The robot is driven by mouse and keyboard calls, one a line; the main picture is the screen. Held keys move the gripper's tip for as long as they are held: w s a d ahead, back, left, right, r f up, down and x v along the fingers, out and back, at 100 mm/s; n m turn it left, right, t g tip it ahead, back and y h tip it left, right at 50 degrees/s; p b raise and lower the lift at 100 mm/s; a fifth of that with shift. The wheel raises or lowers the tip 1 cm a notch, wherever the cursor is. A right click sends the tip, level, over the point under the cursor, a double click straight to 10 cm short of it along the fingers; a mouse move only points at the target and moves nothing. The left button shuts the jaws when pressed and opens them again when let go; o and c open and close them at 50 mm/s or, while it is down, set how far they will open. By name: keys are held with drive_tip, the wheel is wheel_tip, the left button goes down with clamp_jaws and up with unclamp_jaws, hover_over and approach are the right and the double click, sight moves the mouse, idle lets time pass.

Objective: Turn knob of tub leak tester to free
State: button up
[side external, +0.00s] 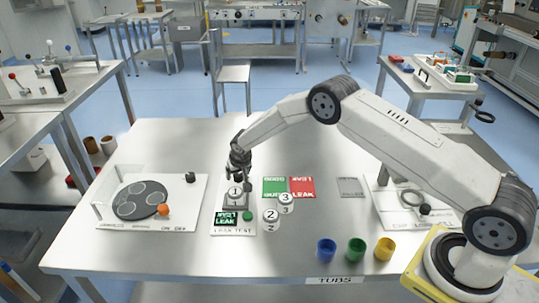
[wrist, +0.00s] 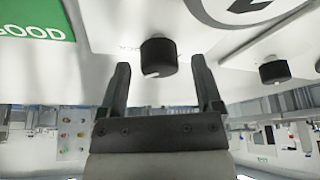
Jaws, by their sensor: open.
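The tub leak tester (side external: 221,221) is a white plate with "LEAK TEST" lettering and a dark green display whose lower word reads "LEAK". A tub marked 1 (side external: 235,193) sits on it. In the wrist view a black round knob (wrist: 158,57) with a small white mark at its lower left edge stands beyond my fingertips, roughly centred between them. It appears to be the tester's knob. My gripper (side external: 240,165) is above the rear of the tester; in the wrist view its two fingers (wrist: 160,66) are apart and empty. Contact with the knob cannot be told.
A second black knob (wrist: 274,72) lies to the right. A green and red GOOD/LEAK panel (side external: 289,187) is right of the tester, with tubs 2 (side external: 270,215) and 3 (side external: 286,198) nearby. Blue, green and yellow cups line the front.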

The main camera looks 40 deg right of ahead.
clamp_jaws()
drive_tip(key=shift+n+y, duration=0.3)
drive_tip(key=shift+n, duration=0.4)
drive_tip(key=shift+n+y, duration=0.5)
drive_tip(key=shift+n, duration=0.7)
drive_tip(key=shift+d+n+y, duration=0.1)
drive_tip(key=shift+n+y, duration=0.7)
drive_tip(key=shift+n, duration=1.2)
drive_tip(key=n+g+y, duration=0.1)
drive_tip(key=n, duration=0.2)
drive_tip(key=shift+n, duration=0.4)
drive_tip(key=n+g+y, duration=0.1)
drive_tip(key=n, duration=0.3)
drive_tip(key=shift+n, duration=0.3)
